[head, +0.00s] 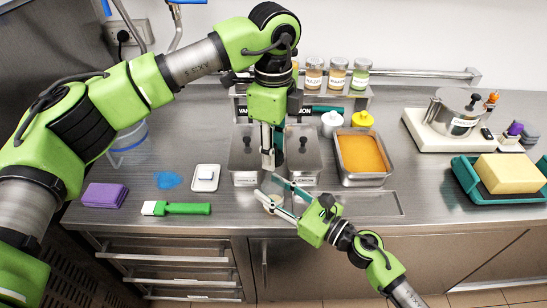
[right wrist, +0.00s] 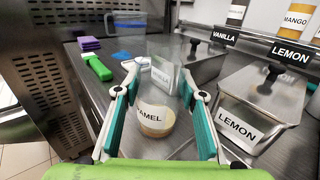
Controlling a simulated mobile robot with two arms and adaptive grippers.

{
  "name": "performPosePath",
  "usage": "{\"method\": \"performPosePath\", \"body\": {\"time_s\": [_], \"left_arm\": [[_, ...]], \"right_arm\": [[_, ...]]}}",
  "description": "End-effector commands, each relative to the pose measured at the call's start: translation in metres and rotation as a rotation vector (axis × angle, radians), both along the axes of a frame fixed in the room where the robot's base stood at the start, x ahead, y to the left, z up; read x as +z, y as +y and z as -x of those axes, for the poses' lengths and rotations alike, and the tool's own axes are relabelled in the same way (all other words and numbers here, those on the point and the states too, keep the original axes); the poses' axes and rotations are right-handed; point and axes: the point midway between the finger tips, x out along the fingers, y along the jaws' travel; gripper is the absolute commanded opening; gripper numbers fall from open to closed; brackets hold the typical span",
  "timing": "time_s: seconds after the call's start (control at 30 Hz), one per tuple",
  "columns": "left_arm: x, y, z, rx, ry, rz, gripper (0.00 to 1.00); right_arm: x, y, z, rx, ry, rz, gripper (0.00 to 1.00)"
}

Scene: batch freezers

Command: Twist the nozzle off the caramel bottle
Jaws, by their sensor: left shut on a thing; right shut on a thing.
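The caramel bottle (right wrist: 152,120) stands between the fingers of my right gripper (right wrist: 158,95) in the right wrist view. It is clear, with amber contents low down and a partly visible label. In the head view my right gripper (head: 266,187) reaches in from the lower right and is shut on the bottle near the counter's front. My left gripper (head: 269,160) points down just above it, its fingers closed together on something small. The nozzle is hidden by those fingers, so I cannot see whether it is still seated on the bottle.
Behind stand the lidded vanilla tub (head: 247,158), the lemon tub (head: 303,160) and an orange-filled pan (head: 363,155). To the left lie a green brush (head: 180,208), a white square item (head: 206,177) and purple sponges (head: 104,195). A teal tray (head: 468,190) holds a yellow block at right.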

Motion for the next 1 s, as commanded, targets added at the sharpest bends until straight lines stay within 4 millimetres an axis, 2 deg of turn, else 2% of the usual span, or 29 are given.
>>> {"method": "performPosePath", "body": {"time_s": [0.17,0.2,0.27,0.67,0.83,1.0], "left_arm": [[0.001,0.000,0.000,0.000,0.001,0.000,0.05],[0.001,0.000,0.000,0.000,0.001,0.000,0.05],[0.001,0.000,0.000,0.000,0.001,0.000,0.05],[0.000,0.000,0.000,0.000,0.001,0.000,0.05],[0.000,0.000,0.000,0.000,0.001,0.000,0.05],[0.000,0.000,0.000,0.000,0.001,0.000,0.05]], "right_arm": [[-0.001,0.000,0.000,0.001,0.002,0.001,0.00],[-0.001,0.000,0.000,0.001,0.002,0.001,0.40],[-0.001,0.000,0.000,0.001,0.002,0.001,0.55],[-0.001,-0.002,0.002,0.000,0.001,0.000,0.57],[-0.002,-0.019,0.016,0.000,0.004,0.002,0.57],[-0.003,-0.046,0.038,-0.001,0.005,0.003,0.57]]}}
